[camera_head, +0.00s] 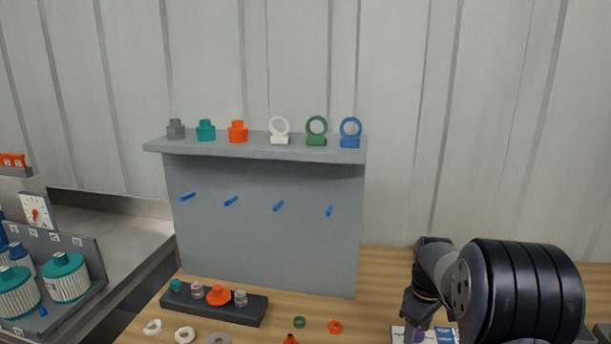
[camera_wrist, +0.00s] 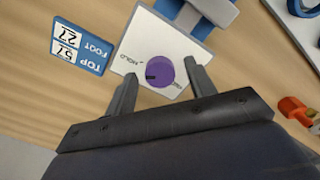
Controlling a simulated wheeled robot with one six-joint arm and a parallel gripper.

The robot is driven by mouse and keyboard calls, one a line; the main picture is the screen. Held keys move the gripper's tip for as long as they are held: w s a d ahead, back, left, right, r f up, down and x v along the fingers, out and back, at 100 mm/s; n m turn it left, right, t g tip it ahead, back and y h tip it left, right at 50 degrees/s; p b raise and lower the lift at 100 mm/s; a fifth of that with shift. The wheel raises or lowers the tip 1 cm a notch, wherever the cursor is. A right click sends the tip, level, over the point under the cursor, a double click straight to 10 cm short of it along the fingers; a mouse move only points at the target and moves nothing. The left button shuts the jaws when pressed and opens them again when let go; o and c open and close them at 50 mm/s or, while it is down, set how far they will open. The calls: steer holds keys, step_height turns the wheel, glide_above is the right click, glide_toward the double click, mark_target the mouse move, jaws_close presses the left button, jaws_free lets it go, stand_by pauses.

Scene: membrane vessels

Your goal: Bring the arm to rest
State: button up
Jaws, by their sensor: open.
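My arm (camera_head: 520,290) stands at the right of the head view, folded over the wooden bench. My gripper (camera_wrist: 160,90) shows in the wrist view with its two fingers apart and nothing held between them. Below the fingers is a white plate with a purple knob (camera_wrist: 160,71), marked HOLD on its left side. The fingers lie either side of the knob in the picture; I cannot tell the height gap. In the head view the knob (camera_head: 419,335) is partly hidden by my arm.
A grey board (camera_head: 265,225) with blue pegs and a loaded top shelf stands at the back. A dark block (camera_head: 215,307) with small fittings and several loose rings lie in front. A blue label card (camera_wrist: 80,48) lies beside the knob plate. Teal-capped vessels (camera_head: 66,277) stand at left.

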steer(key=shift+n+b, duration=0.5)
steer(key=shift+n, duration=1.4)
